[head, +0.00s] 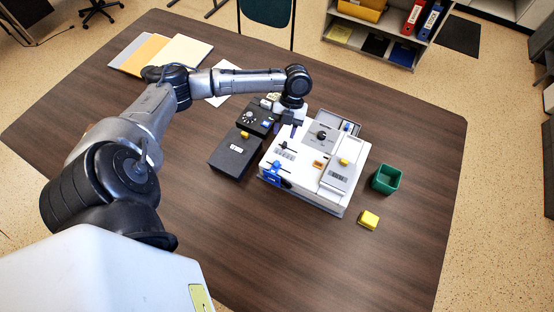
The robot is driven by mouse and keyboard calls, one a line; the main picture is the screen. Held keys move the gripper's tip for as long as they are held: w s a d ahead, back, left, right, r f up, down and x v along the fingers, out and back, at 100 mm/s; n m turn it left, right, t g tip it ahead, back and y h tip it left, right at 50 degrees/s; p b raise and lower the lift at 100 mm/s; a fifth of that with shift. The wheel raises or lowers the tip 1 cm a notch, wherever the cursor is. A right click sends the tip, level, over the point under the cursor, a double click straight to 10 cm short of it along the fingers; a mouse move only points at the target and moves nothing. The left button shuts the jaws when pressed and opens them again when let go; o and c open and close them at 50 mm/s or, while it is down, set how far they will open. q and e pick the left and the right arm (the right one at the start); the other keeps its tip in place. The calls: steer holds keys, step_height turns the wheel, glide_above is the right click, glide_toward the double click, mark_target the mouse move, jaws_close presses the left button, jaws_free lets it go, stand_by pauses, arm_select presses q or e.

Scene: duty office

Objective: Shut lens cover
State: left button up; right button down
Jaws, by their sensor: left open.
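A white boxy device (305,190) stands on the dark wooden table. On its top are a grey panel with a black knob (321,135), a lighter grey panel with a yellow piece (340,176) and a small orange part (319,164). A blue part (272,178) sits on its front left corner. I cannot tell for sure which part is the lens cover. My left gripper (287,128) is open and points down over the device's back left edge, close to the black box; contact cannot be made out. My right gripper is out of view.
Folders (160,53) lie at the back left.

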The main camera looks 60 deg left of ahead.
mark_target(277, 162)
arm_select(q)
steer(key=s+d+f+m, duration=0.1)
steer(key=f, duration=0.3)
steer(key=s+d+f+m, duration=0.1)
steer(key=s+f, duration=0.1)
steer(key=f, duration=0.2)
steer(key=s+d+f+m, duration=0.1)
steer(key=f, duration=0.3)
steer(key=shift+s+f, duration=0.15)
steer(key=shift+f, duration=0.25)
jaws_close()
